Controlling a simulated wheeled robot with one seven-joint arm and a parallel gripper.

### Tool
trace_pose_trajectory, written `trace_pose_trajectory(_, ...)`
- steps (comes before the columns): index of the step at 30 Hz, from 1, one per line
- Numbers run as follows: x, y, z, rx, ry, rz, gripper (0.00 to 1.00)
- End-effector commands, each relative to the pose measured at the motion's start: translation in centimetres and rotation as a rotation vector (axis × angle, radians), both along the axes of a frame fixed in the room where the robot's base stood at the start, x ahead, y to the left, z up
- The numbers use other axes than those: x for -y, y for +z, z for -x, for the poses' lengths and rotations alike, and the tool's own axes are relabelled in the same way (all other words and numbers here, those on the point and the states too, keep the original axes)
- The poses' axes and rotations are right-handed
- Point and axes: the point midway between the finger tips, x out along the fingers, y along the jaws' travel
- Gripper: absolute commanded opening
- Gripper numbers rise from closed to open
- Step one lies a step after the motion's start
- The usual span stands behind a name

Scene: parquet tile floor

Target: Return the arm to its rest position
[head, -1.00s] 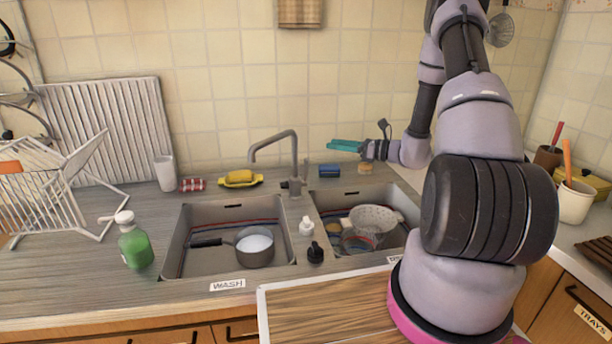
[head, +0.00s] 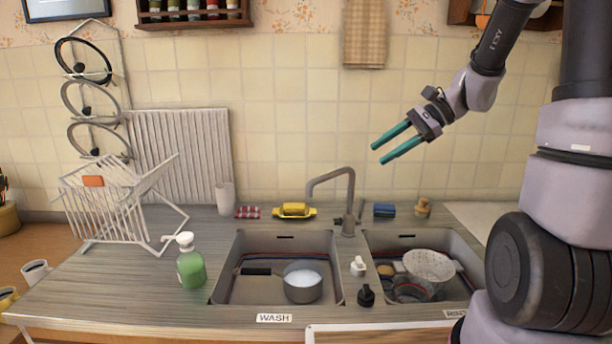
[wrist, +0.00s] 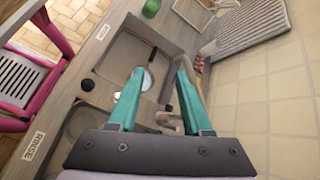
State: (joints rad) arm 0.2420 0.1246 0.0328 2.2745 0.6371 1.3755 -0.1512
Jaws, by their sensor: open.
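My gripper (head: 390,148) is open and empty, with its two teal fingers apart. In the head view it hangs in the air in front of the tiled wall, above and to the right of the faucet (head: 346,200). My arm comes down from the upper right to hold it there. In the wrist view the gripper (wrist: 160,85) shows its fingers spread, with the wash sink (wrist: 125,60) beyond and below them. Nothing is between the fingers.
The wash sink holds a pan (head: 302,284); the rinse sink holds a colander (head: 430,268). A green soap bottle (head: 190,266), a white dish rack (head: 112,205), a yellow sponge dish (head: 294,210) and a blue sponge (head: 384,210) stand on the counter. A checked towel (head: 364,35) hangs above.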

Motion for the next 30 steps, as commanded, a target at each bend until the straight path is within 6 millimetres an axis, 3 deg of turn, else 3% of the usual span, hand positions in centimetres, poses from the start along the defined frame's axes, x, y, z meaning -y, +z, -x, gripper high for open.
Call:
trace_pose_trajectory(6,0.6,3.6,6.0,0.241,0.169,0.306,0.49)
trace_pose_trajectory(15,3.7,7.7,11.9,0.603,0.313,0.697,0.49)
trace_pose_trajectory(21,5.4,9.8,14.0,0.781,0.350,0.866,0.49)
trace_pose_trajectory(30,6.0,10.5,14.6,0.837,0.358,0.921,0.49)
